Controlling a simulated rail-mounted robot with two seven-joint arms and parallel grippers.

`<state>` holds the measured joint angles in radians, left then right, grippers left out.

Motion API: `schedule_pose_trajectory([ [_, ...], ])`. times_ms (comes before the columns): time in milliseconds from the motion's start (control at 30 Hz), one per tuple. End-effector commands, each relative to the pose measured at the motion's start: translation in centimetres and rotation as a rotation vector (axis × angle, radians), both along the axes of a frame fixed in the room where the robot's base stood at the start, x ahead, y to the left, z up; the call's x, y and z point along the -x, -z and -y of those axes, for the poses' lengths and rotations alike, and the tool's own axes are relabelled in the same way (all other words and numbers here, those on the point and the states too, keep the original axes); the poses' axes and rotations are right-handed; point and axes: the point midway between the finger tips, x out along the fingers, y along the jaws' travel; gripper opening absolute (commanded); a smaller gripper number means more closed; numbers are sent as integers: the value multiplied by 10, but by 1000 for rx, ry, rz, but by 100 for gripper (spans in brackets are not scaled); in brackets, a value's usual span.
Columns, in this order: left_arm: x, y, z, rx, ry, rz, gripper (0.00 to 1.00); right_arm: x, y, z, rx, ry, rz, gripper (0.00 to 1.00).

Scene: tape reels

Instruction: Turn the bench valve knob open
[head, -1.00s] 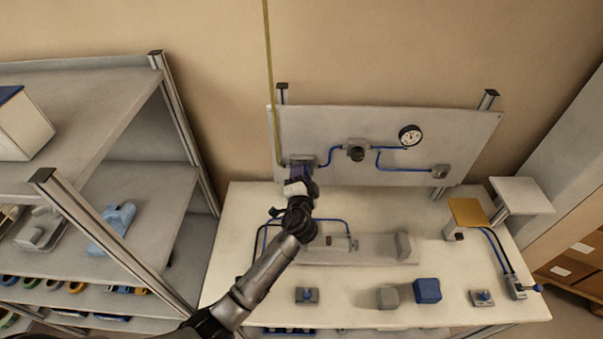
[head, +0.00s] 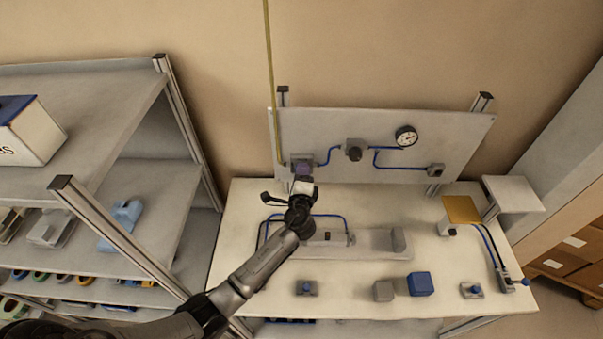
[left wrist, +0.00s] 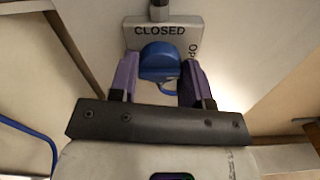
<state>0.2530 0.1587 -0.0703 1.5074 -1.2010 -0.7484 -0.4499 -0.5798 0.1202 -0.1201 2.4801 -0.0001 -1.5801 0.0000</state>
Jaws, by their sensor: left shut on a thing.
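The bench valve has a blue knob (left wrist: 158,62) on a light plate (left wrist: 186,42) marked CLOSED along the top. Letters reading OP run down the plate's right side, and the rest of that word is hidden. My left gripper (head: 303,171) reaches the valve plate (head: 301,159) at the left of the upright panel. In the left wrist view, its purple fingers (left wrist: 159,72) stand on both sides of the knob and are shut on it. In the head view the gripper hides the knob. My right gripper is not in view.
The panel (head: 400,123) also carries blue tubing, a dark knob (head: 354,153) and a round gauge (head: 405,136). On the bench (head: 245,225) are a blue cube (head: 420,284), a grey cube (head: 383,290) and small switches. A shelf rack (head: 125,205) stands close on the left.

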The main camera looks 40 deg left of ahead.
Motion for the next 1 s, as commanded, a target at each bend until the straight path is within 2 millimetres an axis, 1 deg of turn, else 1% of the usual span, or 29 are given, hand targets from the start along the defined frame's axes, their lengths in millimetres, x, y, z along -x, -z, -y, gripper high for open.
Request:
schedule_pose_trajectory([
  [567,0,0,0,-22,-1,-16,20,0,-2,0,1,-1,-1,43],
  [600,0,0,0,-22,-1,-16,46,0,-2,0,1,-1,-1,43],
  [833,0,0,0,-20,0,-16,68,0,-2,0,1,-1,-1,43],
  [867,0,0,0,-20,0,-16,69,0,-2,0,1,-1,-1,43],
  [1000,0,0,0,-20,0,-16,69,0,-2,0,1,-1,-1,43],
])
